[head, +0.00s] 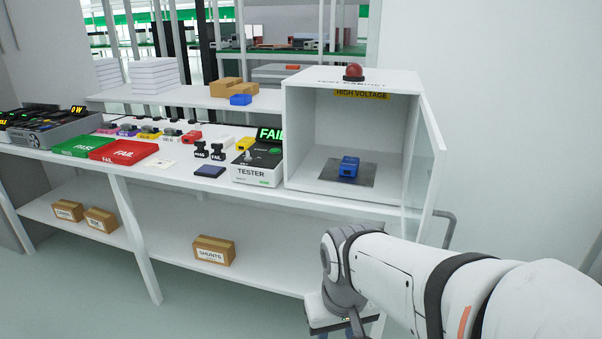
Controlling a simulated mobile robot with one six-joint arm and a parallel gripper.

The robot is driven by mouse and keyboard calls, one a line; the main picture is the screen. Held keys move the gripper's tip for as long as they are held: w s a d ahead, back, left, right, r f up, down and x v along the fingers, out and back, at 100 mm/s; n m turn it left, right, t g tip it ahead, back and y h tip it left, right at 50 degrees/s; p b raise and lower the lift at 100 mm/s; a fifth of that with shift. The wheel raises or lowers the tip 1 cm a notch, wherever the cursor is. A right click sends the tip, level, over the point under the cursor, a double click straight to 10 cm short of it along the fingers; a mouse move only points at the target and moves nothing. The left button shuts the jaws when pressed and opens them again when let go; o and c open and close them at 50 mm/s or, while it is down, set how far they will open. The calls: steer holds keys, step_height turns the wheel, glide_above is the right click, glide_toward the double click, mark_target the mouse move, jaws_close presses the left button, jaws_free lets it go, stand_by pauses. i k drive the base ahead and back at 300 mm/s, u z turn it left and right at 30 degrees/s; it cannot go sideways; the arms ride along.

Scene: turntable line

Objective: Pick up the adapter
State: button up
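No thing in view carries a readable adapter label, so I cannot tell for certain which one is the adapter. Small connector-like pieces stand in a row on the bench, among them a yellow one (149,132), a grey one (171,136) and a red one (191,137). A yellow block (244,144) sits at the tester (258,175). A blue block (348,167) lies on a dark plate inside the open test cabinet. My gripper (332,329) is low in front of the bench, below the cabinet, partly cut off by the bottom edge; its fingers do not show clearly.
The test cabinet (300,150) has its glass door (425,170) swung open to the right. Green (84,146) and red (123,151) trays and a dark pad (210,171) lie on the bench. A SHUNTS box (214,250) stands on the lower shelf.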

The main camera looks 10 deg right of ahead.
mark_target(349, 167)
steer(key=z, duration=0.05)
steer(key=k, duration=0.35)
steer(key=u, duration=1.85)
steer(key=i, duration=1.75)
steer(key=z, duration=3.3)
steer(key=i, duration=0.8)
steer(key=z, duration=0.05)
